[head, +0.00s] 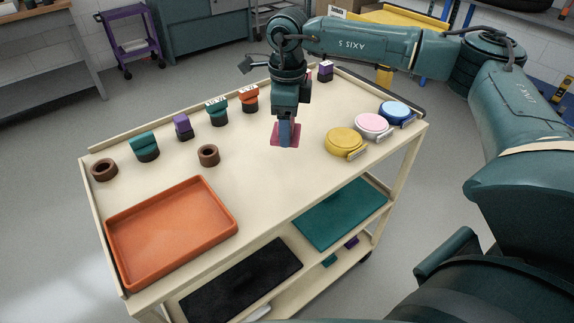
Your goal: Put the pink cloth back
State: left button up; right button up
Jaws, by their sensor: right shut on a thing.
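The pink cloth (275,140) is a small dark-pink square near the middle of the cream cart top (255,185). My right gripper (285,136) points straight down over it, shut on the cloth, and its fingers hide the middle of it. I cannot tell whether the cloth touches the cart top or is held just above it. My left gripper is not in view.
Yellow (345,141), pink (371,125) and blue (396,112) round lidded containers stand at right. An orange tray (140,257) lies at front left. Brown rings (208,155) and several coloured caps (145,146) stand at left and back. Bare surface surrounds the gripper.

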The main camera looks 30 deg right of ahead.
aim_at(288, 168)
notch_tip(288, 168, down, 10)
jog(key=shift+r+p, duration=0.2)
jog(key=shift+p, duration=0.15)
jog(key=o, duration=0.9)
jog(key=shift+r, duration=0.1)
notch_tip(288, 168, up, 12)
jog(key=shift+f+b, duration=0.1)
jog(key=shift+b, duration=0.4)
